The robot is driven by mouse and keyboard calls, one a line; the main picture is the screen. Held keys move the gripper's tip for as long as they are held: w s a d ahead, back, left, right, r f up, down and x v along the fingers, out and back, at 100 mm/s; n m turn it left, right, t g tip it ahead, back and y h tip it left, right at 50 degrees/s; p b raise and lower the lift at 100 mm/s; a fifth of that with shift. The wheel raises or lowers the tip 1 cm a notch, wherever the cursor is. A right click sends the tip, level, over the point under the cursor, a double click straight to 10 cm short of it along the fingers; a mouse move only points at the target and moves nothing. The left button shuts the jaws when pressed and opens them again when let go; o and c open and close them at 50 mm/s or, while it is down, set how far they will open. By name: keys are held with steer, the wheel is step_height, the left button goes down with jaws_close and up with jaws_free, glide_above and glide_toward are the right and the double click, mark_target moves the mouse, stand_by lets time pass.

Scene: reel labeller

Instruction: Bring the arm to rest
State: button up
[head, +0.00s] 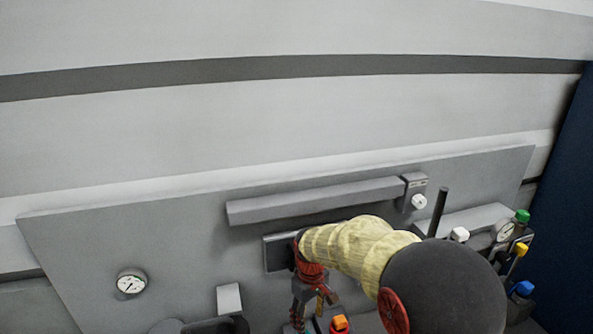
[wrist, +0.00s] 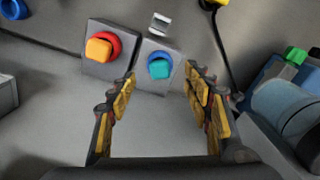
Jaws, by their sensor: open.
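My gripper (wrist: 160,85) is open in the wrist view, with its two yellow-padded fingers spread wide and nothing between them. Beyond the fingertips are an orange knob on a red ring (wrist: 100,47) and a teal knob on a blue ring (wrist: 160,66), each on a grey box. In the head view my gripper (head: 314,308) hangs low at the bottom centre, and my arm in its yellow sleeve reaches down to it. The orange knob (head: 340,323) shows just right of the gripper. The fingertips look apart from both knobs.
A grey panel (head: 170,240) carries a dial gauge (head: 131,282) at left and a long grey bar (head: 310,203). Green (head: 522,215), yellow (head: 521,249) and blue (head: 522,288) caps stand at right. A blue cylinder (wrist: 285,103) lies right of the fingers. The wall above is clear.

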steer(key=s+d+r+m+t+b, duration=0.2)
steer(key=s+d+r+b, duration=0.1)
steer(key=s, duration=0.5)
steer(key=s+d+r+m+t+b, duration=0.2)
steer(key=s+d+r+m+b, duration=0.1)
steer(key=s+d+r, duration=0.2)
steer(key=s+d+r+m+t+b, duration=0.1)
steer(key=s+d+r+m+b, duration=0.1)
steer(key=s+d, duration=0.5)
steer(key=s+r+m, duration=0.1)
steer(key=s+r, duration=0.1)
steer(key=s, duration=0.4)
steer(key=shift+r+t+b, duration=0.25)
steer(key=shift+t+b, duration=0.15)
steer(key=shift+c, duration=0.7)
